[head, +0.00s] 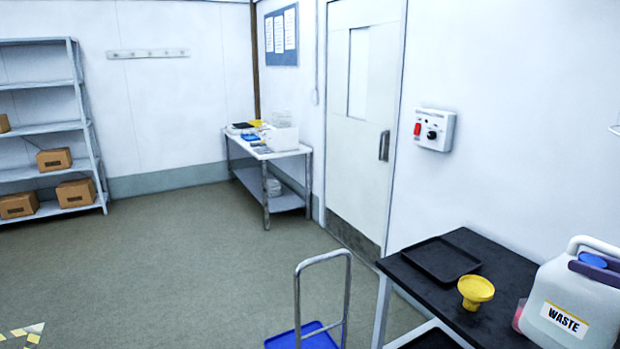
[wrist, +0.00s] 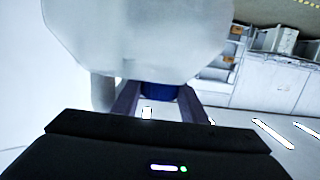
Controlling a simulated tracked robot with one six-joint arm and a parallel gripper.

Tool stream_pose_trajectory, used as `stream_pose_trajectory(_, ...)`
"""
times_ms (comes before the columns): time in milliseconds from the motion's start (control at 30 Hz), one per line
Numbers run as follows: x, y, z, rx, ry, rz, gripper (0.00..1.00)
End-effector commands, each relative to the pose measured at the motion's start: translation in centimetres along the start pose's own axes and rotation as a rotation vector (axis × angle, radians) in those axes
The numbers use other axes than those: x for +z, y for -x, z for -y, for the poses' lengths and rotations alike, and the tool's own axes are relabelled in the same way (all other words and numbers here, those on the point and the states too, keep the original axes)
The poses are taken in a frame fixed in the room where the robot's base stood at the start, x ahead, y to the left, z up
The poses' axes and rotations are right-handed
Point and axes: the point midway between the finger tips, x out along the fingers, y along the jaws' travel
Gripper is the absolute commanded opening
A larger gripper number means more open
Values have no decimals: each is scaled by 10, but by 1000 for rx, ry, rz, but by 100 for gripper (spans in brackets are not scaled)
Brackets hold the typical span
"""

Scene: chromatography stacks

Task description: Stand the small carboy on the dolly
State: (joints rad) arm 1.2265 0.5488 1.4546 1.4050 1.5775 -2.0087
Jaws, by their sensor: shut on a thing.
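A whitish carboy with a "WASTE" label (head: 566,319) is at the right edge of the head view, over or on the dark bench. Its base is cut off, so I cannot tell if it touches the bench. It has a pale handle and a blue cap (head: 592,259). My gripper (wrist: 158,95) is shut at the cap; the dark fingers flank the blue cap in the wrist view, with the pale carboy body (wrist: 140,40) beyond. The dolly (head: 302,338) has a blue deck and a metal push handle, at the bottom middle; its front is cut off.
The dark bench (head: 432,292) holds a black tray (head: 440,259) and a yellow funnel (head: 475,290). Something pink (head: 518,314) shows beside the carboy. A door (head: 357,130), a white side table (head: 268,150) and shelves (head: 45,128) with boxes stand behind.

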Motion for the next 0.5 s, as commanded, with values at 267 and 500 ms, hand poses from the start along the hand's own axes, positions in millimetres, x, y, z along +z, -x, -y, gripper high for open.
stream_pose_trajectory(267,13,-21,7,-25,8,-8,0)
stream_pose_trajectory(500,35,-51,19,-63,13,-16,0)
